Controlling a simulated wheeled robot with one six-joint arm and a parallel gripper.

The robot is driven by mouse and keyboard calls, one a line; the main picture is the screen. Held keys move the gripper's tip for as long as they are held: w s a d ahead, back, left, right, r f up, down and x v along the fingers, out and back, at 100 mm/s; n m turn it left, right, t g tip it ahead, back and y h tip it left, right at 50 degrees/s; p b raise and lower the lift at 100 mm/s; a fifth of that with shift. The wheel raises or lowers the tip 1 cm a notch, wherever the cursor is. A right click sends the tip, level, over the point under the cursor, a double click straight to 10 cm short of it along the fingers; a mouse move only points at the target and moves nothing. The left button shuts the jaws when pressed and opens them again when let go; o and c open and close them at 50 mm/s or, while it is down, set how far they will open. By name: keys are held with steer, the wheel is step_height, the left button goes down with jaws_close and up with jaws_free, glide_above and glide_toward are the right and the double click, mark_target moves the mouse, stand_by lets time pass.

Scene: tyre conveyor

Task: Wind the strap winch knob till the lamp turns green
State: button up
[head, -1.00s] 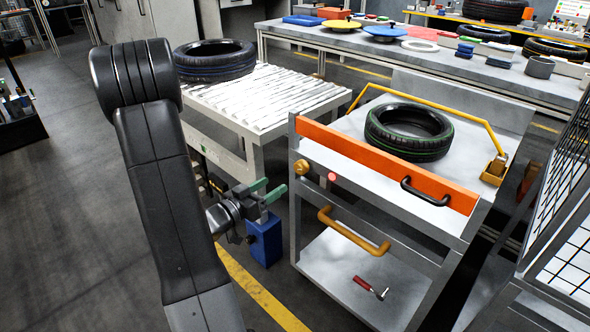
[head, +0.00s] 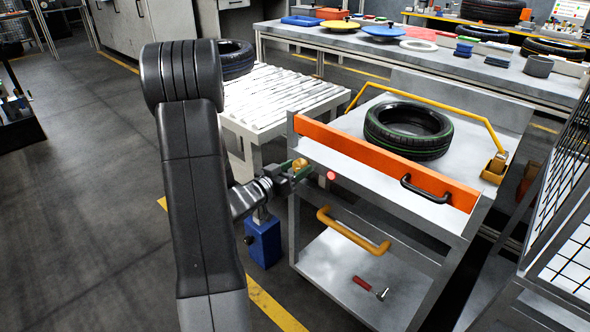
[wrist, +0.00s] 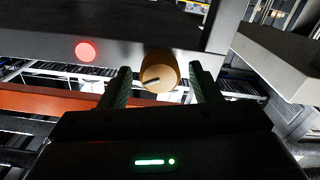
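The brass-coloured winch knob (head: 299,164) sits at the left front corner of the cart, beside the orange panel. In the wrist view, the knob (wrist: 158,73) has a pale slot on its face and lies between my two fingertips. The lamp (head: 331,176) to the right of the knob glows red; it also glows red in the wrist view (wrist: 86,51). My gripper (head: 291,174) is at the knob. In the wrist view my gripper (wrist: 160,80) is open, with a narrow gap between each finger and the knob. A green-marked tyre (head: 408,130) lies flat on the cart top.
The cart (head: 372,200) has a yellow handle (head: 352,230), a black handle (head: 425,190) and a red-handled tool (head: 370,288) on its lower shelf. A roller conveyor (head: 270,97) stands left behind. A wire cage (head: 565,215) is at the right. Floor at left is clear.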

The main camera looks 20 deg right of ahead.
steer(key=c, duration=0.9)
steer(key=shift+o, duration=0.2)
steer(key=shift+f+m+b, duration=0.1)
steer(key=shift+m+b, duration=0.3)
steer(key=shift+b, duration=0.05)
steer(key=shift+m+b, duration=0.5)
steer(key=shift+b, duration=0.05)
steer(key=m+b, duration=0.4)
steer(key=shift+f, duration=0.15)
steer(key=m+b, duration=0.2)
steer(key=m, duration=0.1)
steer(key=shift+m+b, duration=1.3)
steer(key=shift+m, duration=0.4)
steer(key=shift+r, duration=0.2)
